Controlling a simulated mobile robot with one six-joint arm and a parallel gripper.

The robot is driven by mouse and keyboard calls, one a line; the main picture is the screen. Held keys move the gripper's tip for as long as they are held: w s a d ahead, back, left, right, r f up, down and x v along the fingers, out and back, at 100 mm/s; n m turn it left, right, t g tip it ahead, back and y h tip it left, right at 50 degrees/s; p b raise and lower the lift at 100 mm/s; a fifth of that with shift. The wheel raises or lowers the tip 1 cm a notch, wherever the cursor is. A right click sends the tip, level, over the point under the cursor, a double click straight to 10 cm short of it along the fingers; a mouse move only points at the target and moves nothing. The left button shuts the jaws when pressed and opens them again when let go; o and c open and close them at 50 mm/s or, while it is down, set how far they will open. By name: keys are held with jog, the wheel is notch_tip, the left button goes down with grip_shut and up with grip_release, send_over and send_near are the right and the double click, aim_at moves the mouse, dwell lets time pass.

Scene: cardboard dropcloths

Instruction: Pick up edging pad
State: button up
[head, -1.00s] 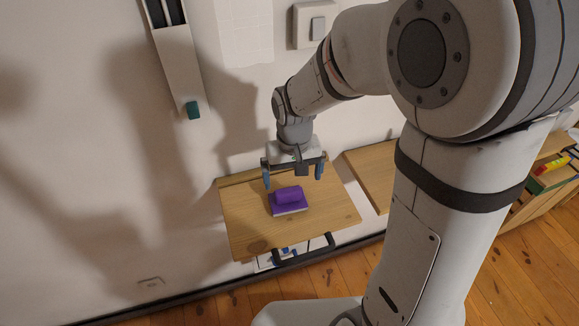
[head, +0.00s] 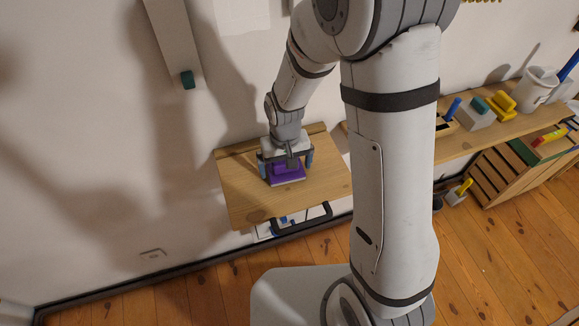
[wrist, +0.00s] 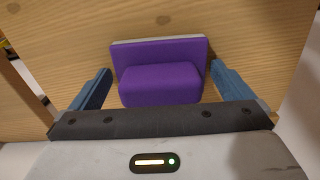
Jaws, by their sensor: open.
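The edging pad is a purple block on a flat purple base with a pale lower edge. It lies on the small wooden table (head: 240,205) in the head view, where the pad (head: 287,180) is partly hidden by my gripper. In the wrist view the pad (wrist: 160,82) sits centred between the two blue fingers, with gaps on both sides. My gripper (head: 286,163) is open just above and around the pad. It also shows in the wrist view (wrist: 160,90). I cannot tell how far its fingertips are above the tabletop.
A wooden bench (head: 450,143) on the right holds a yellow block (head: 504,103), a white bucket (head: 539,88) and other tools. A slatted wooden crate (head: 510,172) stands below it. The wall is close behind.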

jog(key=shift+c, duration=0.2)
jog(key=c, duration=0.8)
jog(key=shift+r, duration=0.1)
